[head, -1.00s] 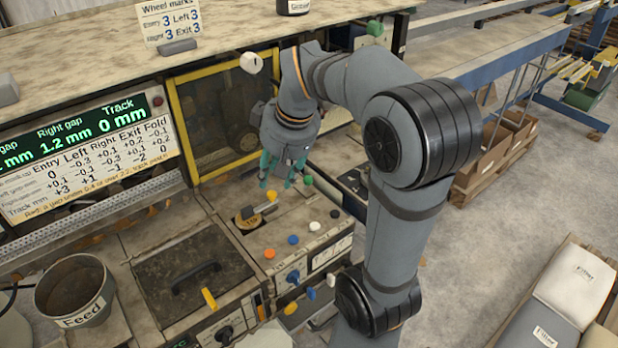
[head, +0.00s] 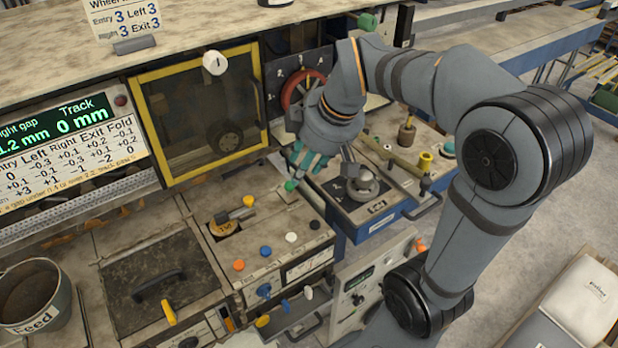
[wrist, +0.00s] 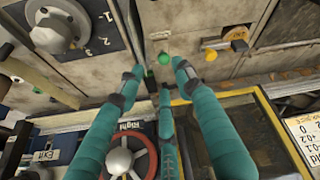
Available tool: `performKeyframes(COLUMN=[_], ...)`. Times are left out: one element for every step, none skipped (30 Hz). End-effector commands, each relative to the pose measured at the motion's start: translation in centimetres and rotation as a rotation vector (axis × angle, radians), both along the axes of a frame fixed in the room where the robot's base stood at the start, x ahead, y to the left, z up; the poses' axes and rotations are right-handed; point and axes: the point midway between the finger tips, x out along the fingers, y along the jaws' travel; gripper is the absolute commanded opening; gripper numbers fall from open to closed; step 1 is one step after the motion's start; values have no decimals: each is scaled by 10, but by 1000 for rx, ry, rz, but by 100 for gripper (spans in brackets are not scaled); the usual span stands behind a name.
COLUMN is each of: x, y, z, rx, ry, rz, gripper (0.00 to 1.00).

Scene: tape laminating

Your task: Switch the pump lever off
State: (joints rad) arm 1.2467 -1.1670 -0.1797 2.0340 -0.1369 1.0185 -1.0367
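My gripper (head: 307,161) hangs above the right end of the control bench, pointing down, its teal fingers spread and empty. In the wrist view its fingertips (wrist: 161,78) are apart. A green knob (head: 290,186) stands just below and left of the fingers. In the wrist view the green knob (wrist: 164,58) shows between and just beyond the fingertips, apart from them. A short dark stub (wrist: 150,80) shows beside the fingertips. No pump label is readable, so I cannot tell which lever is the pump's.
A grey rotary handle (head: 363,186) on a blue-edged box stands close right of my gripper. A red handwheel (head: 303,90) is behind it. A yellow-framed window (head: 200,112) is at left. Several coloured knobs line the bench front.

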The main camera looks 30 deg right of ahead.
Motion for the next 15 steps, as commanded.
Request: performKeyframes(x=[2,3,5,7,10,13,15,18,21,23,25,28,30,32,34], y=[1,1,2,2,2,3,3,4,4,5,5,5,6,6,6], z=[-7,-11,-17,-22,-27,-34,-40,-45,-52,-56,-61,-67,-70,-74,-78], rx=[0,0,1,1,0,0,1,0,1,1,0,0,1,0,0], ry=[5,6,7,7,8,9,9,9,8,8,9,7,6,6,6], rz=[0,2,2,1,1,1,1,1,0,-1,0,0,0,-1,-1], gripper=[36,36,36,36,36,36,36,36,36,36,36,36,36,36,36])
